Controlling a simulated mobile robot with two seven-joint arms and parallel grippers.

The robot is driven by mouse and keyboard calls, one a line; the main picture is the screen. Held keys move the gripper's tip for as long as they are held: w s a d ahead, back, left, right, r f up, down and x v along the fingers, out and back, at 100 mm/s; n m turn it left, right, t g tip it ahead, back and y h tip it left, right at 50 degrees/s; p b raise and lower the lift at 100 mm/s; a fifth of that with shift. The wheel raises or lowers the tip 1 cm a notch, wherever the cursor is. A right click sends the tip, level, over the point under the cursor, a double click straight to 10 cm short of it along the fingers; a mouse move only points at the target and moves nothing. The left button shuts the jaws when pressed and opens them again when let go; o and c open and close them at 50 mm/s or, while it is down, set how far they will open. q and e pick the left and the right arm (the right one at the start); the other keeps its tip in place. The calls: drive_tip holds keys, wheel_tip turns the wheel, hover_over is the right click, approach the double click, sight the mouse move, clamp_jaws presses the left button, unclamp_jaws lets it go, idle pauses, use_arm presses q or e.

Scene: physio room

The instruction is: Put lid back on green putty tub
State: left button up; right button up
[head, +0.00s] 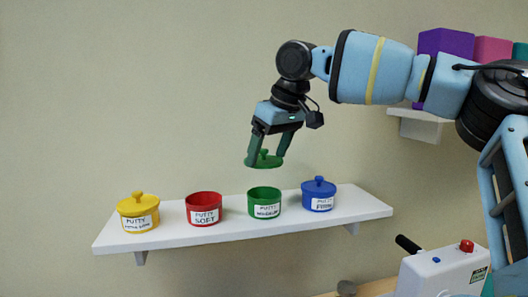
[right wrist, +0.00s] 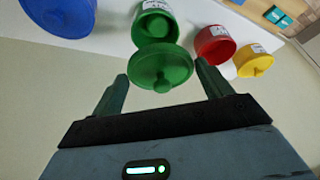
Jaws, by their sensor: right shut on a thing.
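The green putty tub (head: 264,203) stands open on the white shelf, between the red and blue tubs; it also shows in the right wrist view (right wrist: 155,26). My right gripper (head: 265,160) is shut on the knob of the green lid (head: 264,161), which hangs roughly level above the green tub with a clear gap between them. In the right wrist view the lid (right wrist: 161,68) lies between the fingers and covers part of the tub's near side. The tub's label is partly readable. My left gripper is not in view.
The white shelf (head: 170,237) also bears a lidded yellow tub (head: 138,211), an open red tub (head: 203,208) marked soft and a lidded blue tub (head: 319,193). Purple and pink blocks (head: 445,42) sit on a higher shelf at right. A white device (head: 440,270) stands lower right.

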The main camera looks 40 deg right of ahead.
sight(273, 161)
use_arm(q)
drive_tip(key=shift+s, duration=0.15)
use_arm(e)
drive_tip(key=shift+d+f, duration=0.1)
drive_tip(key=shift+f, duration=0.05)
drive_tip(key=shift+f, duration=0.2)
drive_tip(key=shift+f+b, duration=0.5)
drive_tip(key=shift+f, duration=1.25)
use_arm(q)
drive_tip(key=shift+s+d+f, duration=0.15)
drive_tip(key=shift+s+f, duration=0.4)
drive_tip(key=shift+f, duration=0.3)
use_arm(e)
drive_tip(key=shift+f, duration=1.1)
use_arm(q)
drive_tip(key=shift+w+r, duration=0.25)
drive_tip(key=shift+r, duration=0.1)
use_arm(e)
drive_tip(key=shift+f, duration=0.2)
drive_tip(key=o, duration=0.9)
